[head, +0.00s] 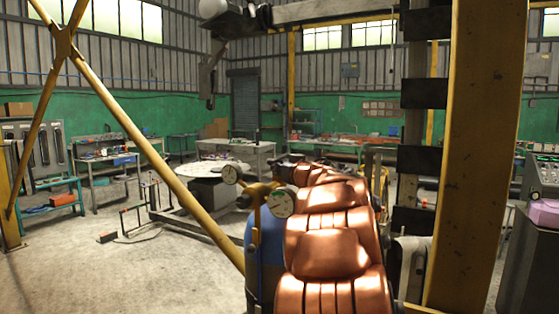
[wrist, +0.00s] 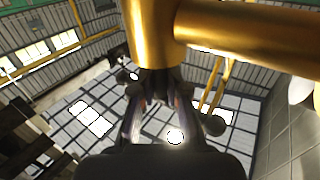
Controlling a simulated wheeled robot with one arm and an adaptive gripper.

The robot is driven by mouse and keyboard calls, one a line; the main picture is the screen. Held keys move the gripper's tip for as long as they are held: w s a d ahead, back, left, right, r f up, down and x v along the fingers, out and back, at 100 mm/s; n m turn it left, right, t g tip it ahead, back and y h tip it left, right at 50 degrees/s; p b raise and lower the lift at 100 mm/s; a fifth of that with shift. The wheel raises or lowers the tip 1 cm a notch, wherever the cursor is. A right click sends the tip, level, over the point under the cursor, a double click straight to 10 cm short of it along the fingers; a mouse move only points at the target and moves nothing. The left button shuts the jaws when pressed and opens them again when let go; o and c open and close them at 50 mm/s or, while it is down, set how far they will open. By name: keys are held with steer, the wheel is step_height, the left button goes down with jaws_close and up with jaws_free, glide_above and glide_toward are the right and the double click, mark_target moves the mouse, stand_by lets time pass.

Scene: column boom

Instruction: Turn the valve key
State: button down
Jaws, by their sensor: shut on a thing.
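A blue cylinder (head: 267,250) stands left of centre in the head view. A brass valve fitting (head: 261,190) with round dial gauges is on its top; one gauge (head: 230,174) faces left and another (head: 281,203) faces forward. In the wrist view, a gold-coloured metal piece, apparently the valve key (wrist: 150,35), fills the top middle, with a thick bar running to the right. My gripper (wrist: 156,88) has its dark fingers shut on the lower end of this piece. The exact contact is dark and partly hidden. My gripper cannot be made out clearly in the head view.
A yellow diagonal brace (head: 150,150) crosses left of the cylinder. A thick yellow post (head: 478,160) stands at the right. Workbenches, including a white-topped table (head: 235,147), stand further back. The concrete floor at the left front is mostly clear.

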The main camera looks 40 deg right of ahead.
stand_by(0.3)
steer(key=c, duration=1.2)
jaws_free()
steer(key=shift+v, duration=6)
